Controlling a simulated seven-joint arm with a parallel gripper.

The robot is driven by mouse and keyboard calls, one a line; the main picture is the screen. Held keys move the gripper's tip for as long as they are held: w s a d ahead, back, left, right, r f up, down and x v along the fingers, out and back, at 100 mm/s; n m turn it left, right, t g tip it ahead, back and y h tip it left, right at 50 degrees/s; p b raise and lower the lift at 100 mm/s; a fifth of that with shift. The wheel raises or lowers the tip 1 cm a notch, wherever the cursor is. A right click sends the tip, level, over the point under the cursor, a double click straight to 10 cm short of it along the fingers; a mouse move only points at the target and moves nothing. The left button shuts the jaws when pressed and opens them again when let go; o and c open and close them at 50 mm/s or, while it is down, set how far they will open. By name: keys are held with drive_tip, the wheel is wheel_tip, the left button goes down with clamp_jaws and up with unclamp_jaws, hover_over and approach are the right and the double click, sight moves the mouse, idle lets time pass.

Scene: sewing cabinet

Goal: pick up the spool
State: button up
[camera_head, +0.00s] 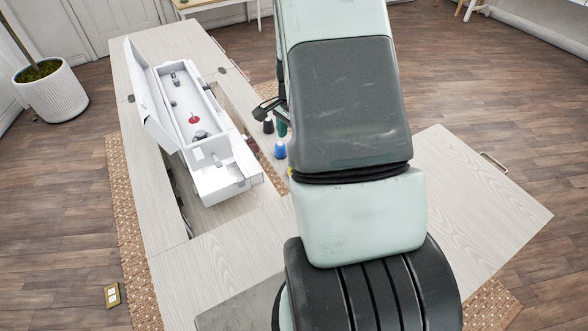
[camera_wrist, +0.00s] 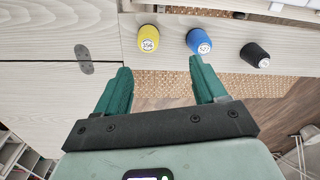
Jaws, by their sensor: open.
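Three spools show in the wrist view: a yellow one (camera_wrist: 149,38) labelled 356, a blue one (camera_wrist: 199,41) labelled 527, and a black one (camera_wrist: 256,55). They stand in a row on the pale wood cabinet. My gripper (camera_wrist: 160,66) is open and empty, its green fingers wide apart. The right fingertip lies just below the blue spool in the picture; I cannot tell whether they touch. The left fingertip is below and left of the yellow spool. In the head view, the blue spool (camera_head: 279,150) and the black spool (camera_head: 268,127) show beside my arm, which mostly hides the yellow one.
A white sewing machine (camera_head: 215,130) lies in the cabinet opening, left of the spools in the head view. The cabinet top (camera_head: 190,262) is clear at the front left. A metal hinge (camera_wrist: 83,60) is set in the wood. A potted plant (camera_head: 52,92) stands on the floor.

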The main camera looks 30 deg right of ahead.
drive_tip(key=f, duration=0.1)
drive_tip(key=s+f+m, duration=0.1)
drive_tip(key=f, duration=0.1)
drive_tip(key=f+m, duration=0.1)
drive_tip(key=shift+s+a+f, duration=0.1)
drive_tip(key=shift+s+f, duration=0.2)
drive_tip(key=shift+s, duration=0.1)
drive_tip(key=shift+w+f, duration=0.15)
drive_tip(key=shift+f, duration=2.8)
drive_tip(key=c, duration=1.1)
